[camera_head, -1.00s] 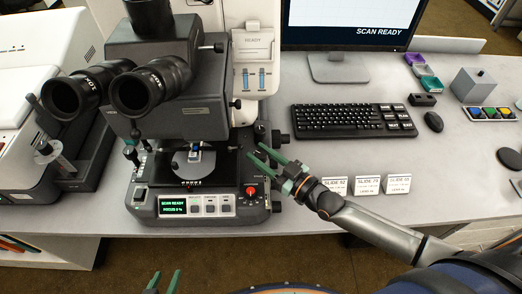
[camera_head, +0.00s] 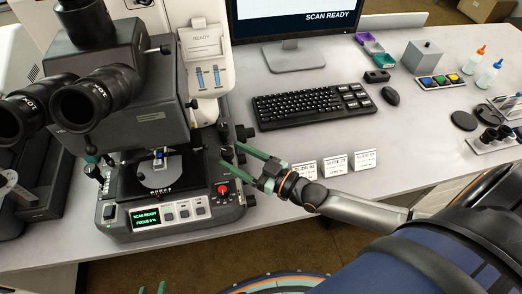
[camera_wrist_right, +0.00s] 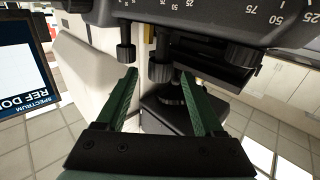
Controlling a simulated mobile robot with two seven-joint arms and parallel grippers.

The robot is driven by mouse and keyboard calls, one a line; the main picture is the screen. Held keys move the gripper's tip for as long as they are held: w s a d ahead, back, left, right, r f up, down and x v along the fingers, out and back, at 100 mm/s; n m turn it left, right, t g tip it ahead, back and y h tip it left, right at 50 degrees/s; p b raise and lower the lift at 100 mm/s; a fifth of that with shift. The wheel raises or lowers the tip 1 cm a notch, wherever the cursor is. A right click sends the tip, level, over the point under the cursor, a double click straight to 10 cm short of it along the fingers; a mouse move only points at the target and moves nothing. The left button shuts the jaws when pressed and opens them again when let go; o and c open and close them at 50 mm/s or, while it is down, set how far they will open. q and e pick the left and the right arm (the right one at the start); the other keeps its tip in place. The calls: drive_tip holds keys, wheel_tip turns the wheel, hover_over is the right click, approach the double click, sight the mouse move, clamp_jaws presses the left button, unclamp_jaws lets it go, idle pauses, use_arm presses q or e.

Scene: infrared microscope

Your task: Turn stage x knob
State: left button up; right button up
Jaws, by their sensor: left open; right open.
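The microscope (camera_head: 125,110) stands at the left of the bench, its stage (camera_head: 150,178) under the eyepieces. Dark knobs (camera_head: 245,132) stick out on its right side; I cannot tell for sure which one is the stage x knob. My right gripper (camera_head: 231,154) is open, its green fingers pointing left at the microscope's right side. In the right wrist view the open fingers (camera_wrist_right: 163,92) lie either side of a black cylindrical knob (camera_wrist_right: 160,65), and I cannot tell if they touch it. Another knob (camera_wrist_right: 126,45) is beside it.
Slide cards (camera_head: 334,165) stand just right of my right gripper. A red button (camera_head: 222,189) is on the microscope's front panel, close to my right fingers.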

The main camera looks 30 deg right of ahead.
drive_tip(key=v, duration=0.9)
drive_tip(key=shift+s, duration=0.15)
drive_tip(key=shift+s+d, duration=0.1)
